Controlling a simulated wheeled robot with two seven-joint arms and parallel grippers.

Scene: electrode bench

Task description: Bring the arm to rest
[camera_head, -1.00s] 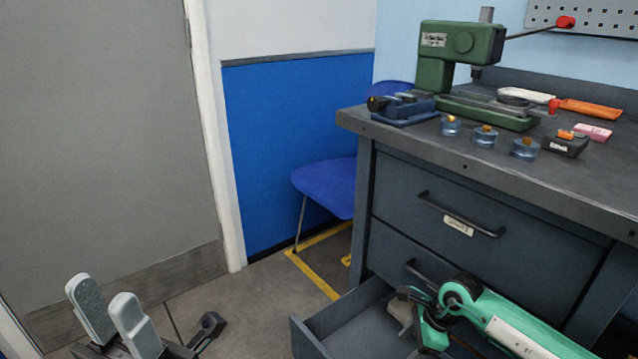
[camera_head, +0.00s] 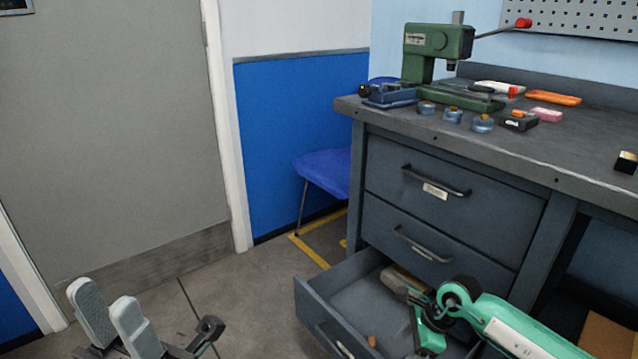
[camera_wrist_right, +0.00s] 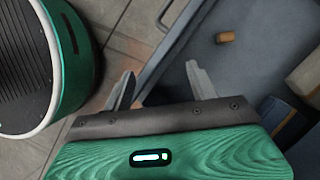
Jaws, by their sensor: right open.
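My right arm (camera_head: 500,318) reaches in from the lower right in the head view, by the open bottom drawer (camera_head: 318,313) of the grey bench. In the right wrist view my right gripper (camera_wrist_right: 160,82) is open, with nothing between its fingers. The drawer wall (camera_wrist_right: 172,45) passes behind the gap between them. My left gripper (camera_head: 107,298) is at the lower left in the head view, above the floor. Its two pale fingers stand apart, and it is empty.
The drawer holds a small brown cylinder (camera_head: 372,341) and a beige block (camera_head: 398,279). The bench top (camera_head: 560,150) carries a green press (camera_head: 437,45), several small blue round pieces and other items. A blue chair (camera_head: 325,170) stands left of the bench. Floor between door and bench is clear.

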